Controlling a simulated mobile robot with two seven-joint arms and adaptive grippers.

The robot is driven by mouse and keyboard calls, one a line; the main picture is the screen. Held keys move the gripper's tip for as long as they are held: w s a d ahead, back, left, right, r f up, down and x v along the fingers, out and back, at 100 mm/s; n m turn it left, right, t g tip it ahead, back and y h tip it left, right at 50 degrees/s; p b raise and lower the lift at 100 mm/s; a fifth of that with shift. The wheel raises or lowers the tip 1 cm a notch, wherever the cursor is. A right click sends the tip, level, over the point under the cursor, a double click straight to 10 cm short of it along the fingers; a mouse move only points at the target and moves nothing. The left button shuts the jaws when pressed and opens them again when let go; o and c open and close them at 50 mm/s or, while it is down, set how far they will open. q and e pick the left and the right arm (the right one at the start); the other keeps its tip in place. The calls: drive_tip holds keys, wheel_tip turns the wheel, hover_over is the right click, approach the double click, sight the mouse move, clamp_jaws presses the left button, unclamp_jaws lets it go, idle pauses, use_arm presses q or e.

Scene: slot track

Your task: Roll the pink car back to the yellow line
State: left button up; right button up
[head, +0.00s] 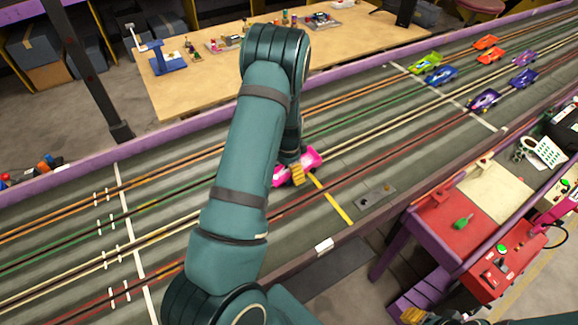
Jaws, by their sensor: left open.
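The pink car (312,159) sits on the slot track near the middle of the view, partly hidden by my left arm and gripper. The yellow line (335,202) is a short painted stripe across the near lanes. Its far visible end is close beside the car; whether the car touches it is hard to tell. My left gripper (298,174) is open, with its yellow fingertips down at the car. Contact between them is unclear. My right gripper (414,315) shows only in small part at the bottom edge, and its opening cannot be made out.
The grey track (60,222) has several coloured slots and purple side walls. Several other cars, including a green one (426,63), stand at the upper right. A wooden table (190,95) is behind the track. A red control box (500,255) stands at the right. A dark plate (376,198) lies right of the yellow line.

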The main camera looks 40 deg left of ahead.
sight(310, 158)
use_arm(q)
drive_tip(key=c, duration=1.3)
drive_tip(key=shift+w+d, duration=0.3)
drive_tip(key=shift+w, duration=0.7)
drive_tip(key=shift+w+d, duration=0.25)
drive_tip(key=shift+w, duration=0.7)
drive_tip(key=shift+w+d+b, duration=0.3)
drive_tip(key=shift+w+b, duration=0.05)
drive_tip(key=shift+w, duration=0.6)
drive_tip(key=shift+w+d+b, duration=0.3)
drive_tip(key=shift+w+b, duration=0.05)
drive_tip(key=shift+w, duration=0.6)
drive_tip(key=shift+w+d+b, duration=0.3)
drive_tip(key=shift+w, duration=0.7)
drive_tip(key=shift+w+d+b, duration=0.25)
drive_tip(key=shift+w+b, duration=0.05)
drive_tip(key=shift+w, duration=0.65)
drive_tip(key=shift+w, duration=0.1)
